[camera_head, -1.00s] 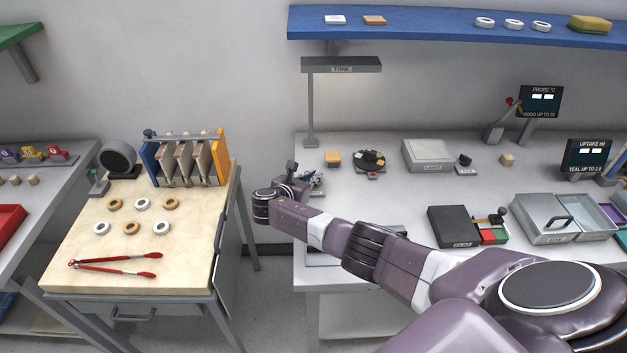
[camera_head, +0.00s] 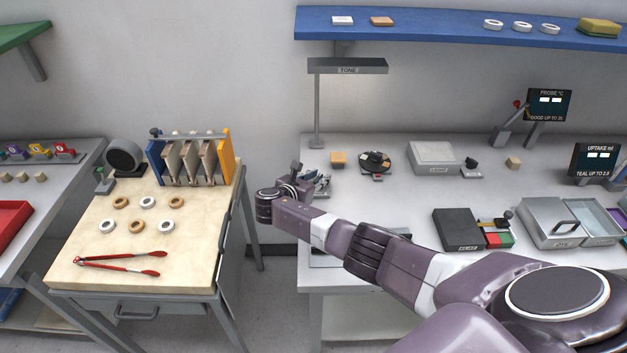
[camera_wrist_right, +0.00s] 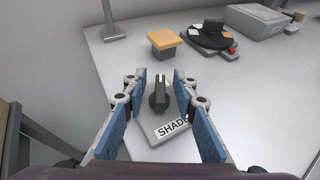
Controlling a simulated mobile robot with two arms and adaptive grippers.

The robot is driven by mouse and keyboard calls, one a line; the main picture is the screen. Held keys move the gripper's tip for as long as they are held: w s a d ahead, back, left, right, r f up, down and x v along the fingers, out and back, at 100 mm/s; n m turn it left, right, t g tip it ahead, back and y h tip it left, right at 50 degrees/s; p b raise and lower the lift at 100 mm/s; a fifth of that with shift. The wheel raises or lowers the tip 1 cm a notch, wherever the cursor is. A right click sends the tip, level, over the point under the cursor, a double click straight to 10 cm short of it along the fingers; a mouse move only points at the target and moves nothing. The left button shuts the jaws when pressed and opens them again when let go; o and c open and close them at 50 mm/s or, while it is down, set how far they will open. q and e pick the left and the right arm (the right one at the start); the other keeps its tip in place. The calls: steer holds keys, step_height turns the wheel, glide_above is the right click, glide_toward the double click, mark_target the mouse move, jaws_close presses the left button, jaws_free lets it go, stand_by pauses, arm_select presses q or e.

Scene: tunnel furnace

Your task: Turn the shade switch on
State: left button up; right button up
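The shade switch is a dark rotary knob (camera_wrist_right: 160,98) on a light plate labelled SHADE (camera_wrist_right: 172,131), seen in the right wrist view. My right gripper (camera_wrist_right: 161,84) is open, with one blue-padded finger on each side of the knob. Gaps show between the pads and the knob, so it does not hold it. My left gripper is in neither view.
An orange-topped block (camera_wrist_right: 165,41) and a dark round turntable (camera_wrist_right: 208,38) stand beyond the switch. The TONE lamp (camera_head: 347,67) rises behind them on a thin post. A blue shelf (camera_head: 450,22) hangs above. The wooden-topped table (camera_head: 90,257) stands left, across a floor gap.

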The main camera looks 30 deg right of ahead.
steer(key=v, duration=1.2)
steer(key=shift+f, duration=0.15)
